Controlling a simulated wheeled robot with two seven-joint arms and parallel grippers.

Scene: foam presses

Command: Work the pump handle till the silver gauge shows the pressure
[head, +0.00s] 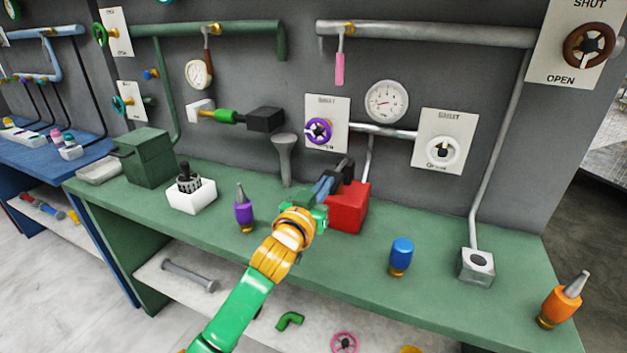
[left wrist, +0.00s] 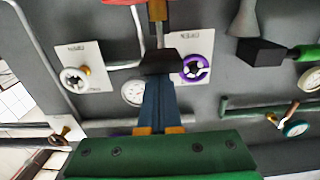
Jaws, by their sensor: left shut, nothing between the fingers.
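The pump is a red box (head: 350,207) at the back of the green bench. A dark block (head: 346,168), seemingly its handle, stands above it; in the left wrist view the dark block (left wrist: 161,62) sits on a short rod, with red beyond. My left gripper (head: 328,185) has its blue fingers together and empty. Their tips meet or overlap the dark block; I cannot tell whether they touch. The silver gauge (head: 387,101) is a white round dial on the wall behind; its needle is too small to read. It is partly covered in the left wrist view (left wrist: 133,93).
A purple valve wheel (head: 318,131) and a white one (head: 442,151) flank the gauge. A purple bottle (head: 243,211), a blue one (head: 401,256) and an orange one (head: 562,302) stand on the bench (head: 330,270). A grey funnel (head: 285,158) stands left of the pump.

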